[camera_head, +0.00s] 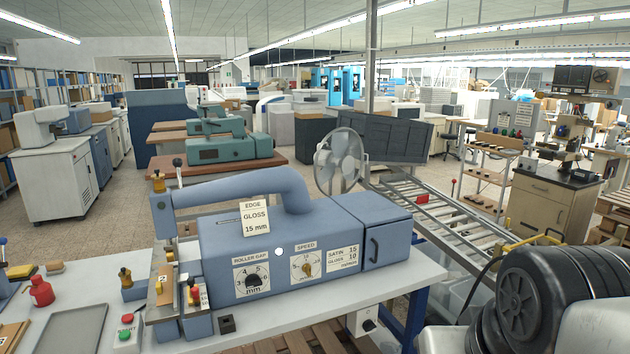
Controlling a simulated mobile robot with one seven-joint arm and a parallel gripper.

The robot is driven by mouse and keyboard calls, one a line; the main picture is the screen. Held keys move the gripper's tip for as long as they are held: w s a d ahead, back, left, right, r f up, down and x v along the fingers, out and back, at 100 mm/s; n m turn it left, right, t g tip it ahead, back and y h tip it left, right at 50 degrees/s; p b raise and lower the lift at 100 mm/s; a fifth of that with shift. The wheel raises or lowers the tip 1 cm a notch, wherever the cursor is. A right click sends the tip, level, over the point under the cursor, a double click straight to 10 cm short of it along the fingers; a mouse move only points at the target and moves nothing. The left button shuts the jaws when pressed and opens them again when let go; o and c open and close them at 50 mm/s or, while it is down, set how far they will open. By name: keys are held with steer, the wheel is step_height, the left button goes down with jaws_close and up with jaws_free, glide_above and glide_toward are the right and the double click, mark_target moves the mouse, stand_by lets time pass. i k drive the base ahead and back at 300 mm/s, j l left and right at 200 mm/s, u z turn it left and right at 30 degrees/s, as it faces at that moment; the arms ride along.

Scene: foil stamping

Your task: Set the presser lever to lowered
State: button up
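A blue stamping machine (330,222) stands on a light table, with a long curved arm reaching left to an upright head (162,215). A thin lever with a dark ball knob (177,162) sticks up behind the head, close to upright. It may be the presser lever, but no label on it can be read. A small lever with red and yellow parts (193,291) sits low at the front of the head. My gripper is out of view; only dark and grey parts of my arm show at the lower right, well apart from the machine's head.
A roller gap dial (253,281) and a speed dial (306,265) are on the machine's front. A start button box (126,332), a red bottle (41,291) and a grey tray (75,330) lie to the left. A roller conveyor (440,215) runs behind on the right.

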mark_target(177, 163)
steer(key=u, duration=1.2)
